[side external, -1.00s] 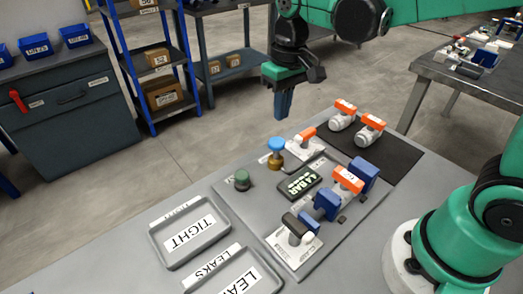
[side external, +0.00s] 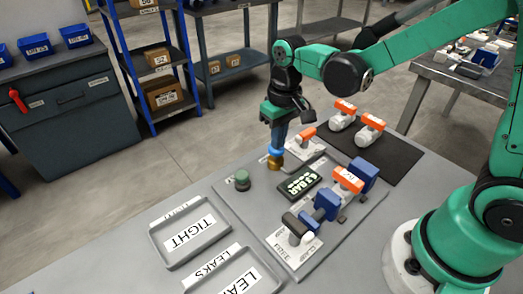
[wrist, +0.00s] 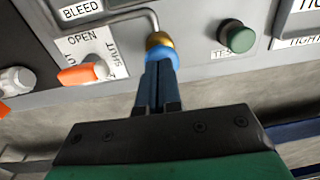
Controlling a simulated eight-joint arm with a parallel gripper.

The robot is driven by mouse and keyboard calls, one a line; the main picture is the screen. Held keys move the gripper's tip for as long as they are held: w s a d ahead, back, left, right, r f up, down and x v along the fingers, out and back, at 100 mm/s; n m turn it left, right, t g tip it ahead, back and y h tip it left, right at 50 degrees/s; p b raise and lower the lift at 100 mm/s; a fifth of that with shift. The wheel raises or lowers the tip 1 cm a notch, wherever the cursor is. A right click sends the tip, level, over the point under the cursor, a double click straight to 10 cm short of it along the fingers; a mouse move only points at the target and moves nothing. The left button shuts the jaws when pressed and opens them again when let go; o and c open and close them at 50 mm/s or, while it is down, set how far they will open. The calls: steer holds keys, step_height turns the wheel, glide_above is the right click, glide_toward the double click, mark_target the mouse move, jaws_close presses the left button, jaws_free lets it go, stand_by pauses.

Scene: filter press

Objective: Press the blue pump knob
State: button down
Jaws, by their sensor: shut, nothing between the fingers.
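The blue pump knob (side external: 275,151) sits on a brass base (side external: 275,164) on the grey panel. My gripper (side external: 277,143) is shut and points down, with its fingertips on top of the knob. In the wrist view the closed fingertips (wrist: 159,62) meet the blue knob (wrist: 161,51) and cover part of it, with the brass collar (wrist: 159,39) beyond. The knob sits low against its brass base. The pressure display (side external: 299,184) beside it shows lit green characters that include "BAR".
A green button (side external: 242,180) stands left of the knob. An orange-handled valve (side external: 304,136) is close on its right, marked OPEN and SHUT in the wrist view. Blue clamps (side external: 327,204) and an orange-topped part (side external: 348,180) stand nearer. The TIGHT tray (side external: 188,232) lies at front left.

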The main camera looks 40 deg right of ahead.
steer(key=shift+f, duration=0.4)
steer(key=shift+r, duration=0.1)
step_height(320, 180, up, 14)
steer(key=shift+s+d, duration=0.2)
steer(key=shift+d, duration=0.1)
steer(key=shift+s, duration=0.1)
stand_by(1.1)
steer(key=s+d+f+t, duration=0.2)
steer(key=s+f+t, duration=0.3)
steer(key=f+t, duration=0.1)
steer(key=shift+s+d+t, duration=0.15)
steer(key=shift+s+t, duration=0.2)
steer(key=shift+t, duration=0.05)
